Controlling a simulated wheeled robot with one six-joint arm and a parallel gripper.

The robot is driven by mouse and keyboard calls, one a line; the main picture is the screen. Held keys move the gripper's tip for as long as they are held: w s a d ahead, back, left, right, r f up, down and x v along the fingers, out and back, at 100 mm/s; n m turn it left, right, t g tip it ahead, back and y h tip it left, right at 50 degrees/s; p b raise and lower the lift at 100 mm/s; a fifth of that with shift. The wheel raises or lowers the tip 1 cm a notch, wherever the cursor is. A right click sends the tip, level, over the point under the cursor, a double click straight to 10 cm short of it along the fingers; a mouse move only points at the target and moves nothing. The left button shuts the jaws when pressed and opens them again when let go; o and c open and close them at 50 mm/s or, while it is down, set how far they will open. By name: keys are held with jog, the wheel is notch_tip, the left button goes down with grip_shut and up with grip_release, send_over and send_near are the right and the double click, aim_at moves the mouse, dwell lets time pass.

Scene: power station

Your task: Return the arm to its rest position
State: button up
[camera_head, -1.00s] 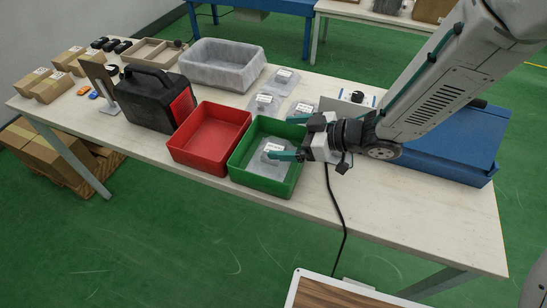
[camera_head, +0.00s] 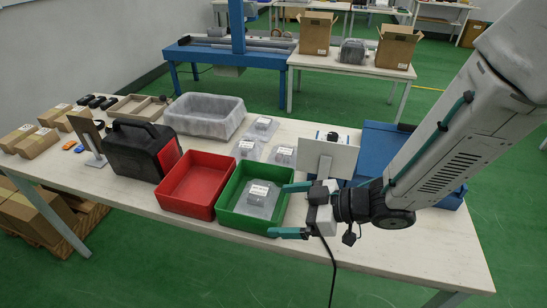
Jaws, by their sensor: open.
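My gripper (camera_head: 292,209) is open and empty, its teal-tipped fingers pointing left at the right side of the green bin (camera_head: 227,219). The lower finger is near the bin's front right corner; I cannot tell whether it touches the bin. A clear bagged part with a white label (camera_head: 258,196) lies inside the green bin, apart from the fingers. My arm reaches in from the upper right. It hides part of the blue case (camera_head: 383,138) on the right of the table.
A red bin (camera_head: 187,208) stands left of the green one. Several bagged parts (camera_head: 283,154) lie behind it, near a grey bin (camera_head: 205,135). A white panel (camera_head: 328,157) stands behind my gripper. A black toolbox (camera_head: 140,158) is further left. The table's front right is clear.

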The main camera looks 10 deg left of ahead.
jog(key=w+d+f+m+t+h, duration=0.1)
jog(key=w+d+h, duration=0.1)
jog(key=d, duration=0.1)
jog(key=w+d+f+m+t+h, duration=0.1)
jog(key=w+d+f+t+h, duration=0.1)
jog(key=w+d+h, duration=0.1)
jog(key=w+d+f+m+t+h, duration=0.1)
jog(key=w+d+f+h, duration=0.1)
jog(key=d+h, duration=0.1)
jog(key=shift+w+d+f+m, duration=0.1)
jog(key=shift+d+f+m, duration=0.1)
jog(key=shift+d, duration=0.15)
jog(key=shift+w+d+f+m, duration=0.1)
jog(key=shift+d+m, duration=0.1)
jog(key=shift+d, duration=0.1)
jog(key=s+d+r+m+h, duration=0.2)
jog(key=d+r+m+h, duration=0.15)
jog(key=d, duration=0.55)
jog(key=s+d+r+m+h, duration=0.1)
jog(key=d+r+m+h, duration=0.3)
jog(key=d, duration=0.4)
jog(key=s+d+r+m+g+y, duration=0.1)
jog(key=s+d+r+m, duration=0.2)
jog(key=s+r, duration=0.4)
jog(key=s+d+r+m+g+y, duration=0.1)
jog(key=s+d+r+m, duration=0.2)
jog(key=s+r, duration=0.5)
jog(key=shift+s+d+g, duration=0.4)
jog(key=shift+s, duration=0.55)
jog(key=shift+m, duration=0.25)
